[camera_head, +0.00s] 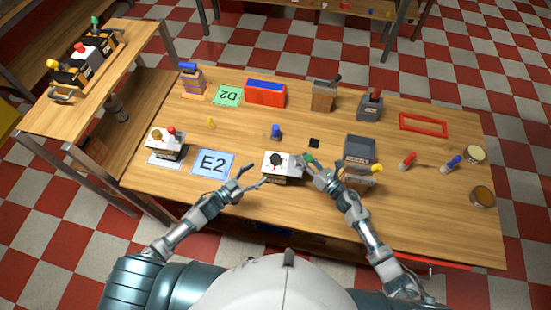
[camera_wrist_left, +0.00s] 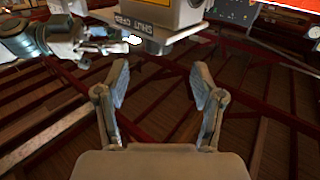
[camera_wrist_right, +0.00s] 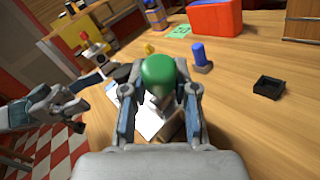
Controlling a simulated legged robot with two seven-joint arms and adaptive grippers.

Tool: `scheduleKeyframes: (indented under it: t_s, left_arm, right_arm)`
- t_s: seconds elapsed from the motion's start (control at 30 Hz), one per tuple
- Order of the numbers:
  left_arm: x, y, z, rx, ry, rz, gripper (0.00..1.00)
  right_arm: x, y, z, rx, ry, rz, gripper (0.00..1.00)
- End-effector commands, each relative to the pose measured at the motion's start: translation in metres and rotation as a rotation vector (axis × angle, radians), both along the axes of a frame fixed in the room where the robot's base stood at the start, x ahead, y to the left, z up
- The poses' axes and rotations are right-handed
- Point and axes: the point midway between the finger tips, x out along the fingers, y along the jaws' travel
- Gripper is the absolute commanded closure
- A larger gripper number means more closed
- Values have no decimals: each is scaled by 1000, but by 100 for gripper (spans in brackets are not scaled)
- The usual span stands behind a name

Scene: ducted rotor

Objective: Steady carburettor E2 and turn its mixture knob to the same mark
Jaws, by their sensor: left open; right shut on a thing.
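The blue E2 card (camera_head: 212,163) lies on the table left of centre. A white-topped unit with a black round knob (camera_head: 276,159) stands to its right near the front edge, and a pale unit with brown and red knobs (camera_head: 163,147) to its left. I cannot read which unit is E2. My right gripper (camera_head: 308,161) is shut on a green knob (camera_wrist_right: 158,74) at the right side of the white-topped unit. My left gripper (camera_head: 252,177) is open and empty, left of that unit, apart from it. The unit's lettered side (camera_wrist_left: 150,35) shows in the left wrist view.
A blue peg (camera_head: 276,131) and a small black tray (camera_head: 314,143) stand behind the unit. A dark box (camera_head: 359,150) is close right of my right gripper. Red (camera_head: 407,161) and blue (camera_head: 451,164) handled pieces lie farther right. A red bin (camera_head: 265,95) is at the back.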

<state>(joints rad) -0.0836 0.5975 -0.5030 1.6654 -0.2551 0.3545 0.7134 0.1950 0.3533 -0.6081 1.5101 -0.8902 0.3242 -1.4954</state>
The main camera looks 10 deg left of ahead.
Motion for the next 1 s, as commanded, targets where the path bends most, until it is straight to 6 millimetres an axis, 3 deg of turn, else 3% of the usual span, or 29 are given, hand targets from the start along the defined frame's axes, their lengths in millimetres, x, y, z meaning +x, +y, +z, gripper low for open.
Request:
scheduleKeyframes:
  t_s: [0.4,0.87,1.0]
  left_arm:
    - [61,-54,2,1,-6,-2,32]
    - [72,-65,1,3,-6,-3,32]
    - [72,-65,1,3,-6,-3,67]
  right_arm:
    - [0,0,0,-2,0,-1,100]
    - [-1,0,0,-1,-1,-1,100]
    - [-1,0,0,-1,-1,-1,100]
